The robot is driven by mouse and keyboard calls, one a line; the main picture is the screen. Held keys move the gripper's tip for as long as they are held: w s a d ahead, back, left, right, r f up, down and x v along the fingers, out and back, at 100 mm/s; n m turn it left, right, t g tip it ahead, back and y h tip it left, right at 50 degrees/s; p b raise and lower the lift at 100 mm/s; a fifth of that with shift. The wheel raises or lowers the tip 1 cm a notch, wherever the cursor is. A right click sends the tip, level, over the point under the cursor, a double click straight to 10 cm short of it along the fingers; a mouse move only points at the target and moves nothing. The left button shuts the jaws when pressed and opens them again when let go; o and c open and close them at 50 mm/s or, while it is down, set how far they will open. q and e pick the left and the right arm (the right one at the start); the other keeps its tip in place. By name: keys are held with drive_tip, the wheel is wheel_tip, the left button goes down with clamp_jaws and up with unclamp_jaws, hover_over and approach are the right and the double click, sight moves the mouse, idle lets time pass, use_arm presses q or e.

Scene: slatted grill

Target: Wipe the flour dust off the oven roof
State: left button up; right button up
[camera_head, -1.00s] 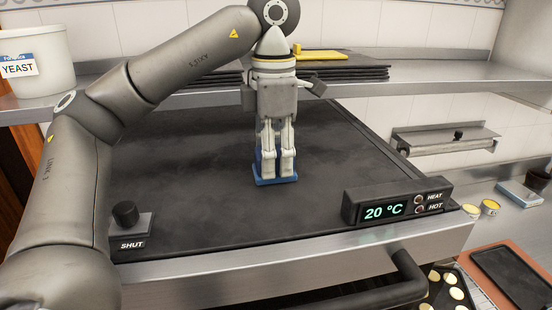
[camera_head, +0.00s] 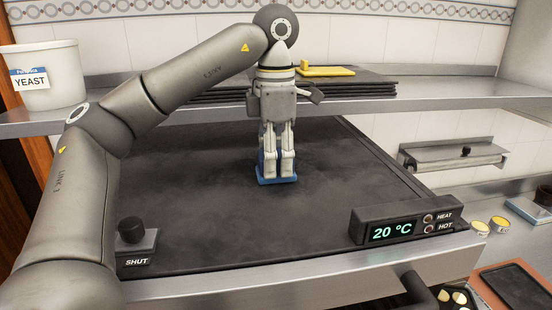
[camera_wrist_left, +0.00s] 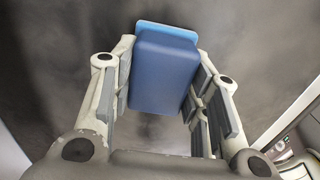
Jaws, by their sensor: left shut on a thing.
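The oven roof (camera_head: 200,215) is a dark flat surface with pale, cloudy dust smears over it. My left gripper (camera_head: 277,168) points straight down over the middle of the roof, shut on a blue sponge-like block (camera_head: 277,181). The block appears to rest on the roof. In the left wrist view the blue block (camera_wrist_left: 163,75) sits between the two fingers, with a lighter blue layer at its far end. Greyish smears show on the dark roof (camera_wrist_left: 262,50) around it. The roof directly under the block is hidden. My right gripper is not in view.
A control box (camera_head: 405,222) reading 20 °C stands at the front right edge, and a knob (camera_head: 131,230) marked SHUT at the front left. A shelf (camera_head: 430,93) behind holds a yeast tub (camera_head: 48,80), dark trays (camera_head: 355,88) and a yellow item (camera_head: 327,71).

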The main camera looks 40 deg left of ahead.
use_arm(q)
drive_tip(key=shift+r, duration=3.05)
drive_tip(key=shift+d+r, duration=0.1)
drive_tip(key=shift+r, duration=1.4)
